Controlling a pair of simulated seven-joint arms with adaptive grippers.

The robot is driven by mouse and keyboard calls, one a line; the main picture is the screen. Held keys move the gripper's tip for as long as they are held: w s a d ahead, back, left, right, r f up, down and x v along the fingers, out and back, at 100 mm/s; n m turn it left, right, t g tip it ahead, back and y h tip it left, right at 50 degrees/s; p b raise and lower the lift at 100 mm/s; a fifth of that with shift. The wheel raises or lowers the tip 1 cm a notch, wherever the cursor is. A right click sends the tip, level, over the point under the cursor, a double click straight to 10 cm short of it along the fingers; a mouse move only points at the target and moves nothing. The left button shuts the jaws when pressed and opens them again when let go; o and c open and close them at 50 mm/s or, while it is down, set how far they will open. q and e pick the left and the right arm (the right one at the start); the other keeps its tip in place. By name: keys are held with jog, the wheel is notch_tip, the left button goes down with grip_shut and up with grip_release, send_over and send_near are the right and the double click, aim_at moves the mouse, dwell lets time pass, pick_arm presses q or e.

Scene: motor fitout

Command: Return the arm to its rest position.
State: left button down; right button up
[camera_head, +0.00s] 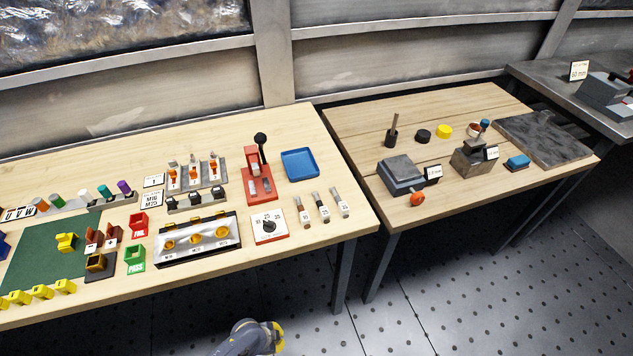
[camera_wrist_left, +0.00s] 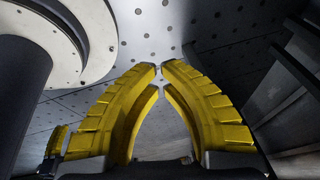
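In the left wrist view my left gripper (camera_wrist_left: 160,70) shows two curved yellow fingers that converge towards their tips. A narrow gap remains between the tips, and nothing is held between them. Grey dotted floor (camera_wrist_left: 210,30) lies beyond the fingers, with no bench object near them. In the head view a grey and yellow part of one of my arms shows at the bottom edge, below the front of the left bench; I cannot tell which arm it is. My right gripper does not show in either view.
The left wooden bench (camera_head: 300,130) carries a green mat (camera_head: 45,265), a red press (camera_head: 257,180), a blue tray (camera_head: 300,164) and several small parts. A second bench (camera_head: 440,205) holds blocks and a dark slab (camera_head: 545,138). The floor in front is clear.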

pick_arm(q)
jog(key=s+a+f+n+y, duration=0.1)
jog(key=s+a+f+n, duration=0.3)
jog(key=s, duration=0.6)
jog(key=s+a+f+n+y, duration=0.1)
jog(key=s+a+f+n, duration=0.3)
jog(key=s, duration=0.6)
jog(key=s+a+f+n+g, duration=0.1)
jog(key=s+a+f+n, duration=0.2)
jog(key=s, duration=0.7)
jog(key=shift+s+a+f+n+y, duration=0.3)
jog(key=shift+a+f+n+y, duration=0.15)
jog(key=shift+n, duration=0.25)
jog(key=shift+w, duration=0.1)
